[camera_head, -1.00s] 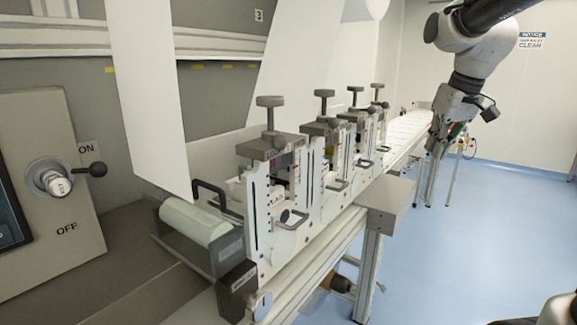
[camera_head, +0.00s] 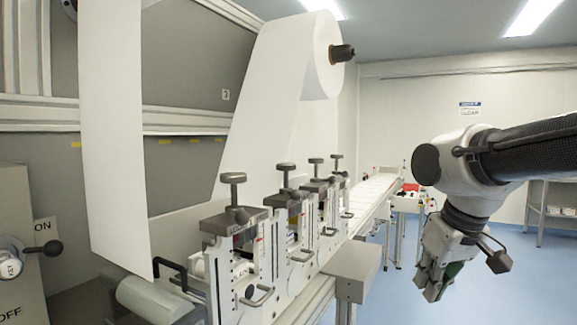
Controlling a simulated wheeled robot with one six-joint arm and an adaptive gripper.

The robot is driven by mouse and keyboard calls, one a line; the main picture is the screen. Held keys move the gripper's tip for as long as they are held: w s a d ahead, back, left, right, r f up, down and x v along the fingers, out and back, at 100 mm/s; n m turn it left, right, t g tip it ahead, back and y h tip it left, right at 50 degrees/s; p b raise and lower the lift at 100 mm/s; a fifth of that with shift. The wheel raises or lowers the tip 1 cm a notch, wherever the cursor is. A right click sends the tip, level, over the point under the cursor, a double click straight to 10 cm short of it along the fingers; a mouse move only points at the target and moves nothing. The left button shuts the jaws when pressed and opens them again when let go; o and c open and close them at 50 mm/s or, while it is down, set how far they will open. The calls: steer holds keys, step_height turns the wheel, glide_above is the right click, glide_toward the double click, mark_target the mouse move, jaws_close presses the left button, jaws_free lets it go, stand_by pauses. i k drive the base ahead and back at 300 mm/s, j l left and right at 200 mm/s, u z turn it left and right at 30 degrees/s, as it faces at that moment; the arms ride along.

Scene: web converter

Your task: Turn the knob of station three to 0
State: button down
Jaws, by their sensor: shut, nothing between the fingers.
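The converter's stations stand in a row on a long bench, each with a grey T-shaped knob on top. The nearest knob (camera_head: 232,179) is largest; behind it come a second knob (camera_head: 285,168), a third knob (camera_head: 315,162) and a farthest knob (camera_head: 336,158). I cannot read station numbers on the stations or the knobs' settings. My gripper (camera_head: 432,290) hangs at the right, pointing down, shut and empty. It is clear of the stations, to the right of them in the picture.
A white web (camera_head: 112,140) hangs at the left, fed near a big roll (camera_head: 322,55). A panel with an ON/OFF switch (camera_head: 35,250) stands at far left. A grey bench block (camera_head: 352,268) juts out between the stations and my gripper.

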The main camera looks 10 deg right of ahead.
mark_target(316, 160)
steer(key=i+l+u, duration=0.2)
steer(key=l+u, duration=0.2)
steer(key=i+l+u, duration=0.15)
steer(key=l+u, duration=0.25)
steer(key=i+l, duration=0.1)
steer(key=l, duration=0.4)
steer(key=i+l+u, duration=0.15)
steer(key=l, duration=0.3)
steer(key=i+l, duration=0.1)
steer(key=l, duration=0.4)
steer(key=i+l+u, duration=0.15)
steer(key=l, duration=0.35)
steer(key=l+u, duration=0.25)
steer(key=l, duration=0.2)
steer(key=k+l+u, duration=0.1)
steer(key=l+u, duration=0.15)
steer(key=l, duration=0.2)
steer(key=k+j, duration=0.1)
steer(key=j, duration=0.6)
steer(key=k+j+z, duration=0.1)
steer(key=j, duration=0.3)
